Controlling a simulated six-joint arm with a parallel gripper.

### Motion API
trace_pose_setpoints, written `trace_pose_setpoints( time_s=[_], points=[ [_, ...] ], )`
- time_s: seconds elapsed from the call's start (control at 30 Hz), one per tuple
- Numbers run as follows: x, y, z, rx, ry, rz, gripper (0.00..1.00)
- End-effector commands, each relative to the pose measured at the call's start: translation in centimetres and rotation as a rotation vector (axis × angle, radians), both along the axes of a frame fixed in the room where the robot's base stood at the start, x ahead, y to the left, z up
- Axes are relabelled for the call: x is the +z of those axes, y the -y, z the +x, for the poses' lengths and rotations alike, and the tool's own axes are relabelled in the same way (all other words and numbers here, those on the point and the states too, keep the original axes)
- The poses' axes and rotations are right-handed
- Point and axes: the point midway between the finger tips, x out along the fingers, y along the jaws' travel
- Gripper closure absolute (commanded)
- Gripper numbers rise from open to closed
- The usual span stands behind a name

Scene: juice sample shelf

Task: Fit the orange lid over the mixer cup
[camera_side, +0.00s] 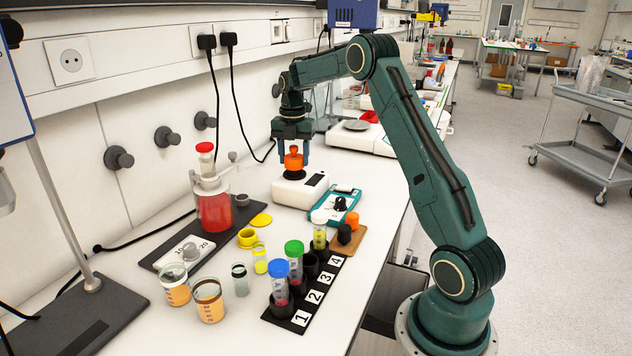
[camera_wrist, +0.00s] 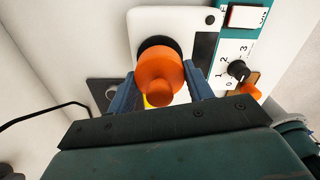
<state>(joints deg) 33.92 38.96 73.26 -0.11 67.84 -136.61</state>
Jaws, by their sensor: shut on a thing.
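My gripper (camera_side: 293,158) points down over the white mixer (camera_side: 302,192) and is shut on the orange lid (camera_side: 293,162). In the wrist view, the lid (camera_wrist: 160,76) is a round disc with a knob, between the two blue fingers of my gripper (camera_wrist: 160,88). The black round mixer cup (camera_side: 294,175) is on the mixer, just below the lid. In the wrist view, the black cup (camera_wrist: 150,43) shows past the lid's upper left edge; the lid hides the rest. I cannot tell whether lid and cup touch.
A teal device with a knob (camera_side: 339,204) stands right of the mixer. In front are a wooden board with a small orange piece (camera_side: 352,220), a numbered black rack (camera_side: 300,316) with tubes, and beakers (camera_side: 208,300). A red-filled bottle (camera_side: 214,210) stands left.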

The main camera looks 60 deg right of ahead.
Motion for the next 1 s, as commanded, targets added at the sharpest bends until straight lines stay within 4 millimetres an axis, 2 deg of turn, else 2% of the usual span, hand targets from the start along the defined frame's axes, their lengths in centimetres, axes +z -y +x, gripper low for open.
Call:
trace_pose_setpoints(
  time_s=[0.9,0.93,1.0],
  points=[
    [-1.0,0.0,0.0,0.000,0.000,0.000,0.71],
    [-1.0,0.0,0.0,0.000,0.000,0.000,0.43],
    [-1.0,0.0,0.0,0.000,0.000,0.000,0.29]
  ],
)
